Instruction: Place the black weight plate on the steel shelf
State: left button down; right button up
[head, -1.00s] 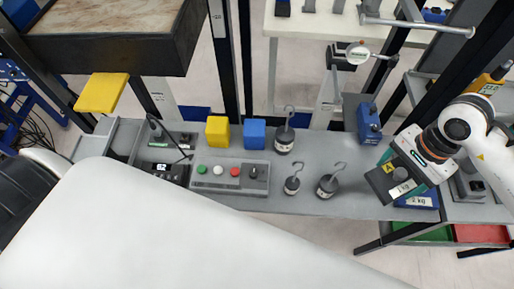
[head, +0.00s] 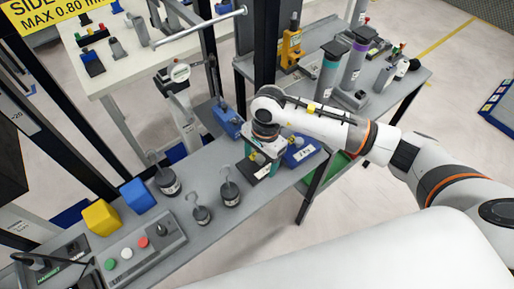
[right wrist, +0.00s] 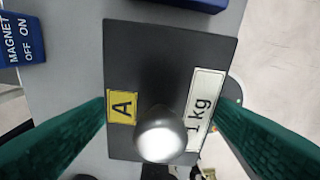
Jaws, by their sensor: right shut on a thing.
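The black weight plate (head: 256,170) is a flat dark block with a round knob, a yellow "A" label and a white "1 kg" label. My right gripper (head: 264,158) is shut on it. In the right wrist view the plate (right wrist: 170,60) sits between the green fingers (right wrist: 164,116), with its knob towards the camera. The grey steel shelf (head: 225,160) runs below it; I cannot tell whether the plate touches it. My left gripper is not in view.
A blue 2 kg block (head: 302,153) lies just right of the plate. A blue magnet base (head: 228,122) stands behind it. Hooked weights (head: 231,195), yellow (head: 101,217) and blue (head: 137,195) cubes and a button box (head: 140,248) occupy the shelf's left part.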

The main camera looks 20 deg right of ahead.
aim_at(260, 167)
jog(key=shift+w+f, duration=0.1)
jog(key=shift+f, duration=0.7)
notch_tip(260, 167, down, 3)
jog(key=shift+r+p, duration=0.1)
jog(key=shift+p, duration=0.35)
jog(key=shift+f, duration=0.2)
jog(key=shift+f, duration=0.2)
jog(key=o, duration=1.8)
jog(key=shift+c, duration=0.2)
